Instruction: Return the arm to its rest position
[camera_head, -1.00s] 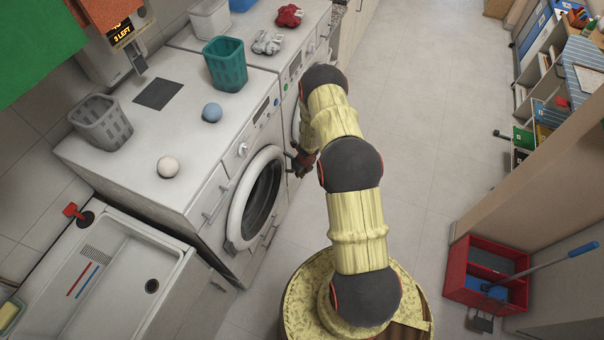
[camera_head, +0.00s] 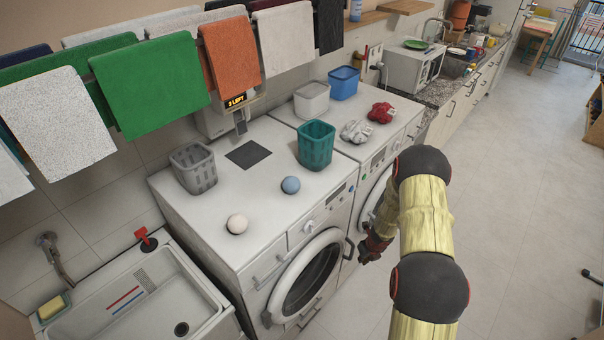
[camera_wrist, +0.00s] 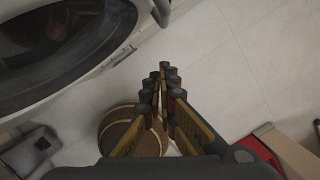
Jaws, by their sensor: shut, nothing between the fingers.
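My arm rises at the right of the head view, with pale yellow links and dark joints. Part of the gripper is hidden by the arm in the head view.
The near washing machine (camera_head: 230,265) has its round door (camera_head: 305,280) close to my gripper. Its top holds a grey basket (camera_head: 193,168), a teal basket (camera_head: 316,145) and two balls. A sink (camera_head: 130,300) is at lower left. Open floor (camera_head: 530,200) lies to the right.

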